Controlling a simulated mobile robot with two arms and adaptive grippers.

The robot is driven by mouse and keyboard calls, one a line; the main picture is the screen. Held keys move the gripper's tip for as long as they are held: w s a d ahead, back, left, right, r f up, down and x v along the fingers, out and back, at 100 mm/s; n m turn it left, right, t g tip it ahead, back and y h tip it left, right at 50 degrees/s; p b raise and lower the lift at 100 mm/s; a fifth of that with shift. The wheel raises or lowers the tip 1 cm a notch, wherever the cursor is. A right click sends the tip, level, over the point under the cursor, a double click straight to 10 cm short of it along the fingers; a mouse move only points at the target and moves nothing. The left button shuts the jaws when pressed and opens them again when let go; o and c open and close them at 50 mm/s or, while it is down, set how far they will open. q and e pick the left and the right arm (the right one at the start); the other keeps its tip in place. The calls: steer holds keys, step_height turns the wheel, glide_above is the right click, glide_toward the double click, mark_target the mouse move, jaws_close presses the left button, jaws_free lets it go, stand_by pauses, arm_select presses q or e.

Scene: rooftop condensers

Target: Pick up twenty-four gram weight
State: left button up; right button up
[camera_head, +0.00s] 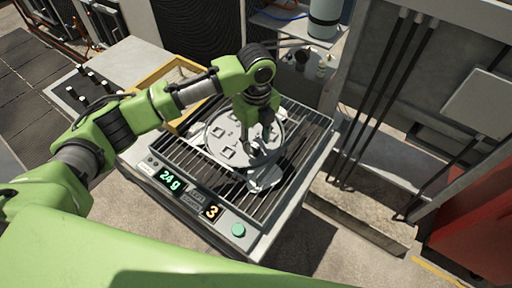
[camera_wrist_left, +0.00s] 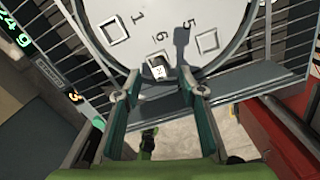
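A scale with a slatted top (camera_head: 185,150) shows a green "24 g" and an orange "3" on its front panel. A round pale plate (camera_head: 215,131) with numbered square sockets lies on it; it also shows in the left wrist view (camera_wrist_left: 175,20). A small dark block with a pale marked top (camera_wrist_left: 158,71) sits at the socket by the number 6; I cannot read its mark. My left gripper (camera_head: 258,146) is over the plate's near right edge. In the left wrist view its fingers (camera_wrist_left: 158,92) are apart, on either side below the block, with nothing between them. My right gripper is not seen.
A green button (camera_head: 238,230) is on the scale's front corner. A yellow-framed tray (camera_head: 160,76) lies behind my left arm. Several small black-and-white items (camera_head: 88,92) stand at the left. A grey cylinder (camera_head: 325,18) stands at the back. Dark rods and a red cabinet (camera_head: 480,225) are at the right.

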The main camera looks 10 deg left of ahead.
mark_target(255, 145)
arm_select(q)
steer(key=shift+a+f, duration=0.2)
steer(key=shift+f, duration=1)
steer(key=shift+w+f, duration=0.1)
steer(key=shift+f, duration=0.2)
steer(key=shift+c, duration=0.7)
steer(key=c, duration=0.8)
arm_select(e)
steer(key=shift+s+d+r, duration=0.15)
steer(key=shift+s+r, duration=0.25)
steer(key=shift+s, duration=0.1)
